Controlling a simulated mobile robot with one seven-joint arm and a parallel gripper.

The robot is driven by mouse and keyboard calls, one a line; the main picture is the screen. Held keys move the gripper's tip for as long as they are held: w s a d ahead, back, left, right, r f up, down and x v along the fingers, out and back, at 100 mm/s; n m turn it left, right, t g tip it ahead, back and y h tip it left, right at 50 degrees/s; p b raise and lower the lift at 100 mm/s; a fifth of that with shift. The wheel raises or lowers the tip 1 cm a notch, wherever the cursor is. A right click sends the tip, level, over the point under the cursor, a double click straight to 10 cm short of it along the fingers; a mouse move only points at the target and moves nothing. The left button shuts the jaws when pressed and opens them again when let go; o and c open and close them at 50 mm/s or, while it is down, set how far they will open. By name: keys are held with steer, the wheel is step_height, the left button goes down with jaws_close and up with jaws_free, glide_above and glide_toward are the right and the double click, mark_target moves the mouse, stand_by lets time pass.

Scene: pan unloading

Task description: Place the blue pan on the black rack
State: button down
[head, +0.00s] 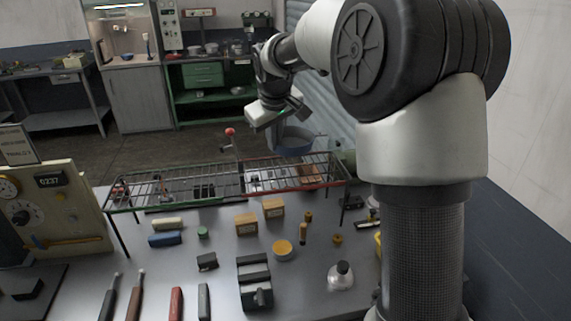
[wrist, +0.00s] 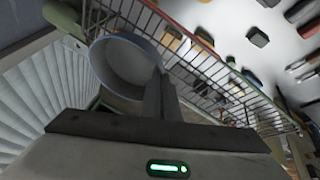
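The blue pan (head: 293,141) hangs from my gripper (head: 281,122) over the far right part of the black rack (head: 205,200). In the wrist view the pan (wrist: 127,68) shows its round pale inside, and the fingers of my gripper (wrist: 163,95) are closed together at its near rim or handle. The rack's wire bars (wrist: 195,60) lie beyond the pan in that view. The pan looks raised above the rack; the exact gap cannot be told. The pan's handle is mostly hidden by the gripper.
The rack stands on thin legs over a grey table. Small boxes (head: 246,224), a yellow cup (head: 282,250), a black vise-like block (head: 254,281) and several tools lie in front. A control panel (head: 45,212) stands at left.

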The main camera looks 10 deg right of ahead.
step_height(320, 180, down, 10)
steer(key=shift+r, duration=0.25)
stand_by(0.3)
steer(key=shift+f, duration=0.2)
steer(key=c, duration=2)
jaws_free()
